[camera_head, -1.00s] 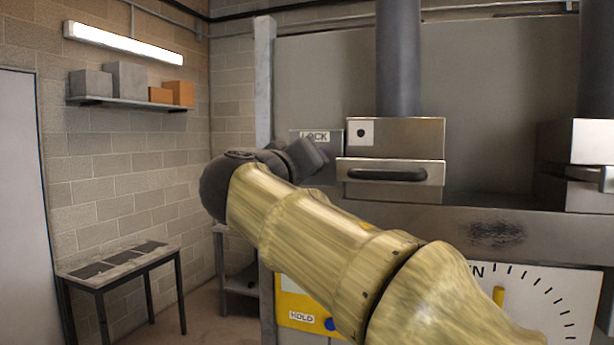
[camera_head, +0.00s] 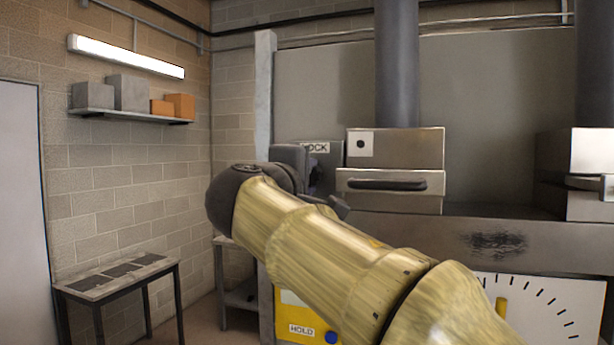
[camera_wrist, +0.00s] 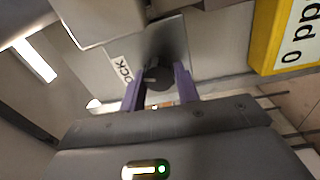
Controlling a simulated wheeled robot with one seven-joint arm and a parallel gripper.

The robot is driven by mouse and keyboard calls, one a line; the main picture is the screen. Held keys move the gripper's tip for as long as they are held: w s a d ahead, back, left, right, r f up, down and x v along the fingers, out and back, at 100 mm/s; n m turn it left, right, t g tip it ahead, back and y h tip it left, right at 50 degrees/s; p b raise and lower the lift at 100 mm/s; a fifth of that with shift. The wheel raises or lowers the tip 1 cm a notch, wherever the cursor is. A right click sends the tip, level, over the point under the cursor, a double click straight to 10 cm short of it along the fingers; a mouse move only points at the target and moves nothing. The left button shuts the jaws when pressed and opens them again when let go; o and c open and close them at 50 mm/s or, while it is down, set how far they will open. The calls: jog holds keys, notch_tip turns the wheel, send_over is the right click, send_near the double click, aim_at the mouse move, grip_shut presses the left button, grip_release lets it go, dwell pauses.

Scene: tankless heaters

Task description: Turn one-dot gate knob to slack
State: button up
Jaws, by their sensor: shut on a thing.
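The knob (camera_wrist: 159,74) is dark and round, on the face of a grey metal box in the wrist view. A white label ending in "OCK" (camera_wrist: 121,69) is beside it. My gripper (camera_wrist: 159,92) has its two purple fingers on either side of the knob and is shut on it. In the head view the box's label (camera_head: 316,148) shows partly above my dark wrist, which hides the knob. The one-dot plate (camera_head: 360,144) is on the steel unit just right of that box. I see no slack mark.
A steel drawer front with a black handle (camera_head: 388,185) is close right of my wrist. A yellow panel with a HOLD label (camera_head: 301,330) and a white dial (camera_head: 545,310) are below. A small table (camera_head: 118,272) stands at left.

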jog(key=shift+n, duration=0.6)
jog(key=o, duration=1)
jog(key=shift+c, duration=0.2)
jog(key=shift+s, duration=0.1)
jog(key=r+b+v, duration=0.1)
jog(key=b+v, duration=0.3)
jog(key=v, duration=1.3)
jog(key=shift+f, duration=0.45)
jog(key=shift+s+a, duration=0.1)
jog(key=shift+a, duration=0.05)
